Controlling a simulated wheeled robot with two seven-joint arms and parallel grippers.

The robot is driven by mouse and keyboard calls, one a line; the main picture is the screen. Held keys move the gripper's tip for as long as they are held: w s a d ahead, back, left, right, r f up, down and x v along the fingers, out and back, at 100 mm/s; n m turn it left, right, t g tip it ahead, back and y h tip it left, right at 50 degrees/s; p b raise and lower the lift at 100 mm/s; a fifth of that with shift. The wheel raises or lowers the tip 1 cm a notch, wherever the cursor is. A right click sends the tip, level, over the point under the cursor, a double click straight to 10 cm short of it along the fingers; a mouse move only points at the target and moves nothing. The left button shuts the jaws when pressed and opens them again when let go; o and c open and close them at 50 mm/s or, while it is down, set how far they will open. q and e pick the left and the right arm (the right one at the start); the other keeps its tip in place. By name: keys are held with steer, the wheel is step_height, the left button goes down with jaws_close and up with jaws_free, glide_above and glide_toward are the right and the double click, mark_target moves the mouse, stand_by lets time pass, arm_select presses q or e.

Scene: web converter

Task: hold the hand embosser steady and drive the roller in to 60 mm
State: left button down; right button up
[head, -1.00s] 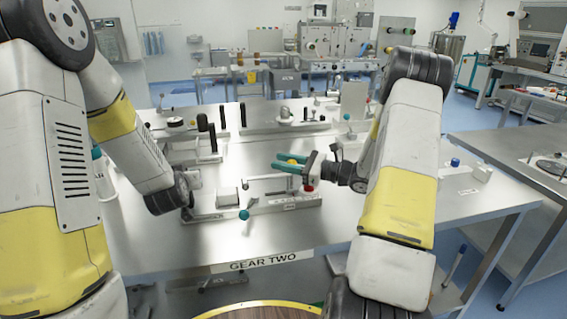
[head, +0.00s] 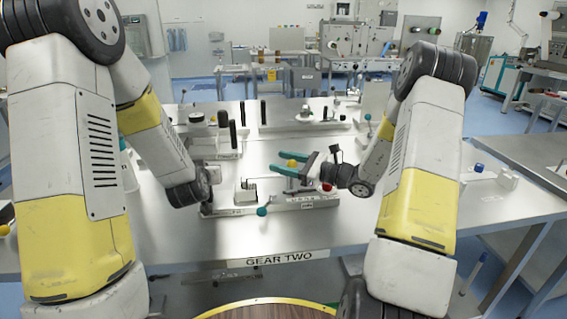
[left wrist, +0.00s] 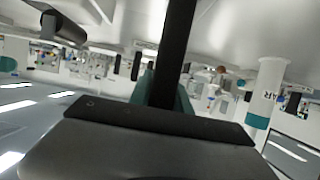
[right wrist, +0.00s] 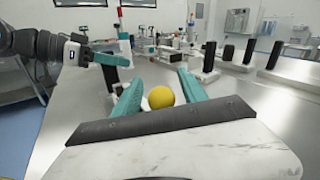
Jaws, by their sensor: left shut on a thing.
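The hand embosser (head: 245,197) stands on a pale base near the table's front edge, with a teal ball knob (head: 262,211) at its front and a red knob (head: 327,186) to its right. I cannot make out the roller itself. My right gripper (head: 290,169) reaches over the embosser's right part with its teal fingers apart. A yellow ball (right wrist: 161,97) sits between them, close to the palm, with gaps at its sides. My left gripper (left wrist: 165,92) is shut on a black upright bar (left wrist: 172,50). In the head view its fingers are hidden behind my left wrist.
Black posts (head: 233,133) and another fixture (head: 300,126) stand farther back on the table. A blue-capped part (head: 478,168) is at the right. The front strip by the GEAR TWO label (head: 279,259) is clear.

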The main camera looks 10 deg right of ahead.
arm_select(q)
steer(key=shift+s+a+f, duration=0.2)
steer(key=shift+s+f, duration=0.15)
steer(key=shift+f, duration=0.3)
arm_select(e)
steer(key=shift+d, duration=0.15)
steer(key=v, duration=1.2)
arm_select(q)
steer(key=shift+w+r, duration=0.1)
steer(key=shift+r, duration=0.25)
arm_select(e)
steer(key=shift+f, duration=0.1)
arm_select(q)
steer(key=c, duration=1.1)
jaws_free()
steer(key=shift+w+d+r, duration=0.1)
steer(key=shift+r, duration=0.05)
steer(key=shift+r, duration=0.15)
step_height(320, 180, up, 10)
steer(key=shift+f, duration=0.1)
